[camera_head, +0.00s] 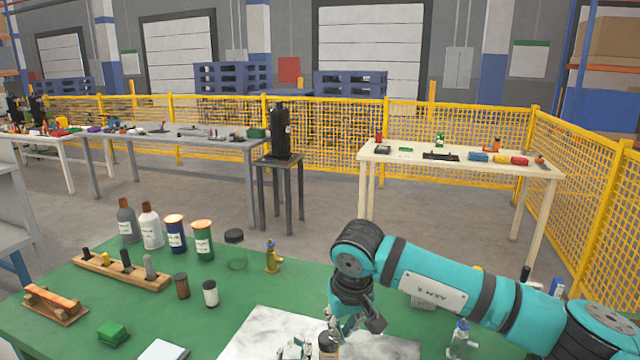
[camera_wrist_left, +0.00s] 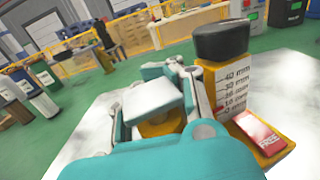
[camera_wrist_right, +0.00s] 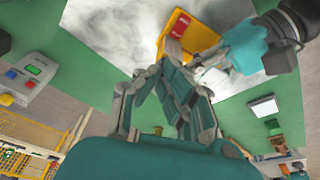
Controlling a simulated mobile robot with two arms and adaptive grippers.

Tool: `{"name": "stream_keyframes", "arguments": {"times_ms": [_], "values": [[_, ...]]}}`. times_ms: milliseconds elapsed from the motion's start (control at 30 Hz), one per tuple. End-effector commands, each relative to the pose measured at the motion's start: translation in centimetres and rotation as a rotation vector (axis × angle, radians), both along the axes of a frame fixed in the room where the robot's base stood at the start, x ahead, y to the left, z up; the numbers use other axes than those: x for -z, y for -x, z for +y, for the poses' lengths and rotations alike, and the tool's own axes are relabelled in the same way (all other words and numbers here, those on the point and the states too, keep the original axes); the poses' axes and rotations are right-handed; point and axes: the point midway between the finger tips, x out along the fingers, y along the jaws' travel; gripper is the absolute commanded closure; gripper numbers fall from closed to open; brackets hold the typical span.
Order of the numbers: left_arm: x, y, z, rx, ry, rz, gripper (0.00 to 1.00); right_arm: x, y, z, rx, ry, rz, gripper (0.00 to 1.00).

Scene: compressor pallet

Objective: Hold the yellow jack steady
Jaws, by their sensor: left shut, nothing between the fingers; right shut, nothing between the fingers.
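The yellow jack (camera_wrist_left: 222,75) has a black round top, a millimetre scale and a red FREE label. It stands on a white marbled plate (camera_head: 262,328). In the head view only its black top (camera_head: 328,341) shows near the bottom edge. My left gripper (camera_head: 294,348) is shut and empty, close beside the jack; I cannot tell if it touches. In the left wrist view its fingers (camera_wrist_left: 178,88) are left of the scale. My right gripper (camera_head: 346,322) is shut and empty near the jack. The right wrist view shows its fingers (camera_wrist_right: 168,85) below the jack (camera_wrist_right: 188,35).
The green bench (camera_head: 215,295) holds several bottles and cans, a wooden rack (camera_head: 122,272), a small brass fitting (camera_head: 271,258) and a green block (camera_head: 112,333) on the left. A grey box with coloured buttons (camera_wrist_right: 30,75) shows in the right wrist view. Yellow fencing (camera_head: 330,130) stands behind.

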Motion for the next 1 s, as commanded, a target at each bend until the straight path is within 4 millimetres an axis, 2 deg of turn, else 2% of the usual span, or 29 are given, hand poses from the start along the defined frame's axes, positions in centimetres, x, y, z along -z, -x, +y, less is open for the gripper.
{"name": "stream_keyframes", "arguments": {"times_ms": [200, 400, 1000], "values": [[0.0, 0.0, 0.0, 0.000, 0.000, 0.000, 1.00, 2.8, 0.0, 0.0, 0.000, 0.002, 0.003, 1.00], [0.0, 0.0, 0.0, 0.000, 0.000, 0.000, 1.00, 4.1, 0.0, 0.0, 0.000, 0.002, 0.000, 1.00], [0.0, 0.0, 0.1, -0.002, 0.000, 0.000, 1.00, 4.6, 0.0, 0.0, 0.001, 0.005, 0.005, 1.00]]}}
